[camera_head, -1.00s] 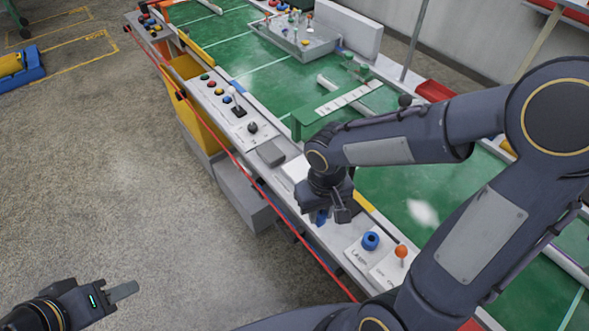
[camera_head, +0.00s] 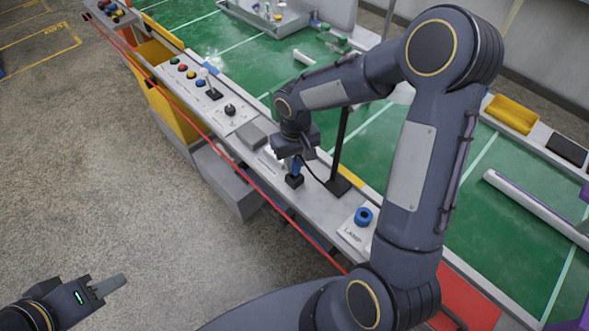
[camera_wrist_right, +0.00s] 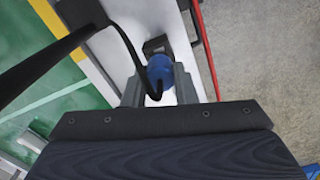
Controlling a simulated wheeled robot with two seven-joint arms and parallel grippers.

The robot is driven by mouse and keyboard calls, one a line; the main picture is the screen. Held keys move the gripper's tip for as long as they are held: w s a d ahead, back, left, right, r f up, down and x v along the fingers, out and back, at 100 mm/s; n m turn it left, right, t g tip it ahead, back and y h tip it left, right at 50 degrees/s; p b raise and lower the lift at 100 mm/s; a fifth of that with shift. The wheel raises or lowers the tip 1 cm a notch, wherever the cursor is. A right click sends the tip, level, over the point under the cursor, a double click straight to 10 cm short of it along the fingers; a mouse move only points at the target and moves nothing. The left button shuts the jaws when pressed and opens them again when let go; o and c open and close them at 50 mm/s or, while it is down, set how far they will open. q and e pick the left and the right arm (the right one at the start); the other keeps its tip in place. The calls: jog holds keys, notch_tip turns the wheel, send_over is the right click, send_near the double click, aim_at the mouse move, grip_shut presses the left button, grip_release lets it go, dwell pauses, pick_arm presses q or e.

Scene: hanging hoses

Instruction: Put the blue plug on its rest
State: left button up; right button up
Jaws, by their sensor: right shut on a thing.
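The blue plug (camera_head: 295,168) is between the fingers of my right gripper (camera_head: 297,158), which is shut on it. The plug hangs point-down at a small black block (camera_head: 294,181), which looks like its rest, on the white ledge. In the right wrist view the blue plug (camera_wrist_right: 160,68) is between the two grey fingers, with the black block (camera_wrist_right: 156,45) just beyond it. I cannot tell whether the plug touches the block or sits in it. A black hose (camera_wrist_right: 128,42) runs to the plug. My left gripper (camera_head: 104,287) is away over the floor; its opening is unclear.
A black post on a square base (camera_head: 338,186) stands close right of the plug. A grey pad (camera_head: 251,135) and a button panel (camera_head: 205,88) lie farther along. A red cord (camera_head: 215,135) runs along the front edge.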

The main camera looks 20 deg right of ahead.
aim_at(294, 167)
jog(key=shift+w+f, duration=0.15)
jog(key=shift+f, duration=0.1)
jog(key=shift+w+f+b, duration=0.15)
jog(key=shift+f+b, duration=0.65)
jog(key=shift+f, duration=0.25)
jog(key=shift+w+f+b, duration=0.1)
jog(key=shift+f+b, duration=0.65)
jog(key=shift+f, duration=0.25)
jog(key=o, duration=1)
jog(key=shift+d+r, duration=0.1)
jog(key=shift+r, duration=0.1)
